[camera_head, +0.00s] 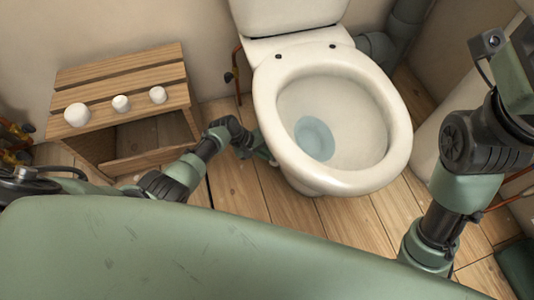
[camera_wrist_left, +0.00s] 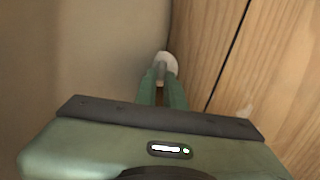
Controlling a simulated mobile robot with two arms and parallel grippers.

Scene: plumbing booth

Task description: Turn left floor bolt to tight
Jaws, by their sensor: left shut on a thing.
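The left floor bolt (camera_wrist_left: 160,70) shows in the left wrist view as a small grey upright piece on a pale round base by the toilet foot. My left gripper (camera_wrist_left: 161,82) is shut on it, with a green finger on each side. In the head view my left gripper (camera_head: 269,158) reaches down beside the left side of the toilet (camera_head: 270,115); the bolt is hidden there. The bolt's tightness cannot be told. My right arm stands at the right of the head view, but its gripper fingers do not show.
A wooden slatted bench (camera_head: 120,70) with three white round-topped things (camera_head: 77,114) stands at the left. A copper pipe with a valve (camera_head: 229,77) is on the wall left of the toilet. Grey drain pipe (camera_head: 405,30) runs behind it. The plank floor (camera_head: 235,185) is clear in front.

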